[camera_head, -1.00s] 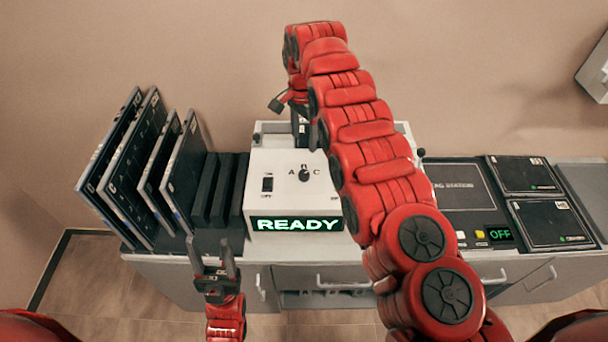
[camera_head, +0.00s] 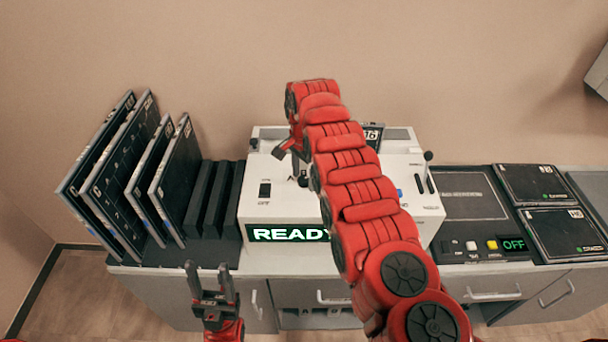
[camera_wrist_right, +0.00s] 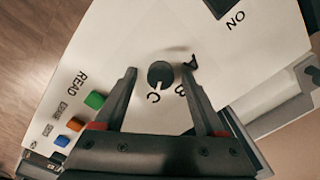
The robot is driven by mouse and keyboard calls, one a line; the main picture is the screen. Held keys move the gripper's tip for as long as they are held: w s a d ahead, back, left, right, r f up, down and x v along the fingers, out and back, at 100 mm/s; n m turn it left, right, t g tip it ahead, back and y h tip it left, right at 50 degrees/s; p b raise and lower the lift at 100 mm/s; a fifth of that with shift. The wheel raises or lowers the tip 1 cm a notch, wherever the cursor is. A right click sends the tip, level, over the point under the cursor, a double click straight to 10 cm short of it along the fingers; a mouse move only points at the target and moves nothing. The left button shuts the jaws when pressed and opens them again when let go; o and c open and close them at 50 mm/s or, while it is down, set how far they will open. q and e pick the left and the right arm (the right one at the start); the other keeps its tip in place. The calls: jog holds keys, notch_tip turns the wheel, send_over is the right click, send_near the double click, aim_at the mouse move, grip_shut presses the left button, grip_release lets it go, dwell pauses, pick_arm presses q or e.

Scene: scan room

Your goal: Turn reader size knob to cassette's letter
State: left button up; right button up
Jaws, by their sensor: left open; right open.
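The size knob (camera_wrist_right: 160,73) is a small round black dial on the white reader (camera_head: 258,215). In the right wrist view it sits between the spread fingers of my right gripper (camera_wrist_right: 159,76), with gaps on both sides. A light mark on its rim faces the letter C (camera_wrist_right: 153,98); B (camera_wrist_right: 180,90) and A (camera_wrist_right: 190,62) are printed beside it. In the head view my right arm hides much of the knob. A dark cassette (camera_head: 373,136) shows at the reader's back, its label too small to read surely. My left gripper (camera_head: 210,270) is open and empty before the counter.
The reader's green display (camera_head: 285,234) reads READY, partly covered by my arm. A black rack (camera_head: 215,205) holds several dark panels (camera_head: 118,180) at the left. A lever (camera_head: 428,165) stands at the reader's right. A console (camera_head: 465,195) and flat cassettes (camera_head: 540,183) lie further right.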

jog(key=shift+c, duration=0.2)
grip_shut()
